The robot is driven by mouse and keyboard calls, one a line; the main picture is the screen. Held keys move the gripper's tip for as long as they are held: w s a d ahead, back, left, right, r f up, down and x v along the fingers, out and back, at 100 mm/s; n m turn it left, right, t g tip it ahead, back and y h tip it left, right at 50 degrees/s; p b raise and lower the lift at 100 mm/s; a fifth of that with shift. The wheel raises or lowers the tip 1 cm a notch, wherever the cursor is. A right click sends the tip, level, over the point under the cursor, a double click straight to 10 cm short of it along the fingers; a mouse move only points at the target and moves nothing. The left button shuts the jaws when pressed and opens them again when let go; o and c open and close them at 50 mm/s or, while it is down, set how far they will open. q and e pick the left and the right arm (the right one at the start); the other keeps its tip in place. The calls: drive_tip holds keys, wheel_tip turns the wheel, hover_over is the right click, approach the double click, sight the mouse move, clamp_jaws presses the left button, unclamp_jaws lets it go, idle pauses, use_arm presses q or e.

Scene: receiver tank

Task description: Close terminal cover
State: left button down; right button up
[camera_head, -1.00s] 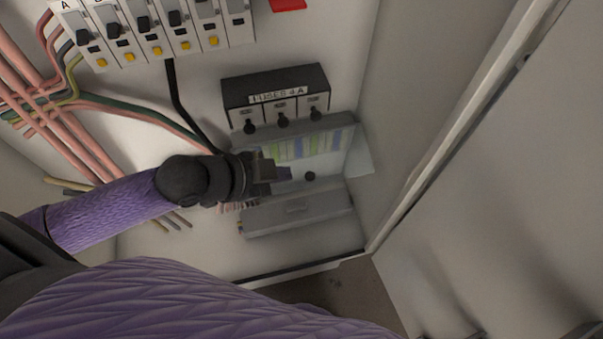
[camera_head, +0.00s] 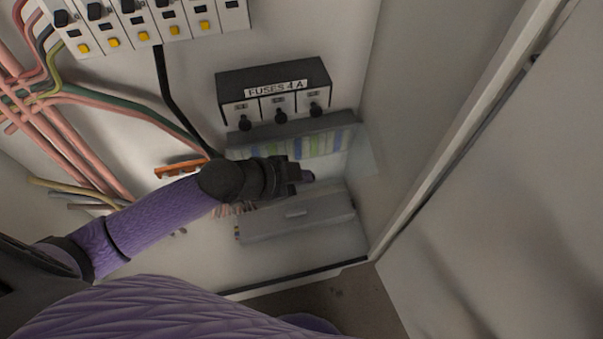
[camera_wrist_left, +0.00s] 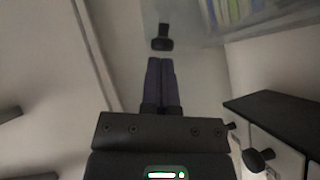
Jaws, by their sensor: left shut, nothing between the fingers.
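The terminal cover (camera_head: 362,160) is a clear panel below the fuse box, in the middle of the head view. It stands out from the back wall, with coloured terminals (camera_head: 325,142) showing by it; its exact angle is hard to tell. In the left wrist view the clear panel (camera_wrist_left: 240,27) is at the top, and a black knob (camera_wrist_left: 162,40) is just beyond my fingertips. My left gripper (camera_head: 308,176) is shut and empty in front of the cover area; its fingers (camera_wrist_left: 160,68) point towards the knob. Contact cannot be told. My right gripper is out of view.
The fuse box (camera_head: 272,88) with black knobs is just above. A grey cover strip (camera_head: 295,216) lies below. A row of breakers (camera_head: 150,25) and pink cables (camera_head: 75,150) are at left. The cabinet's side wall and door edge (camera_head: 460,130) bound the right.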

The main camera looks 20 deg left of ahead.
use_arm(q)
drive_tip(key=shift+f, duration=0.1)
drive_tip(key=w+a+f+m+t+y+b, duration=0.1)
drive_tip(key=w+a+f+m+t+b, duration=0.2)
drive_tip(key=w+f+m+t+b, duration=0.2)
wheel_tip(320, 180, down, 7)
drive_tip(key=m+t+b, duration=0.3)
drive_tip(key=t+b, duration=0.1)
drive_tip(key=b, duration=0.6)
drive_tip(key=shift+a+r+t+y+b, duration=0.2)
drive_tip(key=shift+t+y+b, duration=0.1)
drive_tip(key=shift+t+y, duration=0.1)
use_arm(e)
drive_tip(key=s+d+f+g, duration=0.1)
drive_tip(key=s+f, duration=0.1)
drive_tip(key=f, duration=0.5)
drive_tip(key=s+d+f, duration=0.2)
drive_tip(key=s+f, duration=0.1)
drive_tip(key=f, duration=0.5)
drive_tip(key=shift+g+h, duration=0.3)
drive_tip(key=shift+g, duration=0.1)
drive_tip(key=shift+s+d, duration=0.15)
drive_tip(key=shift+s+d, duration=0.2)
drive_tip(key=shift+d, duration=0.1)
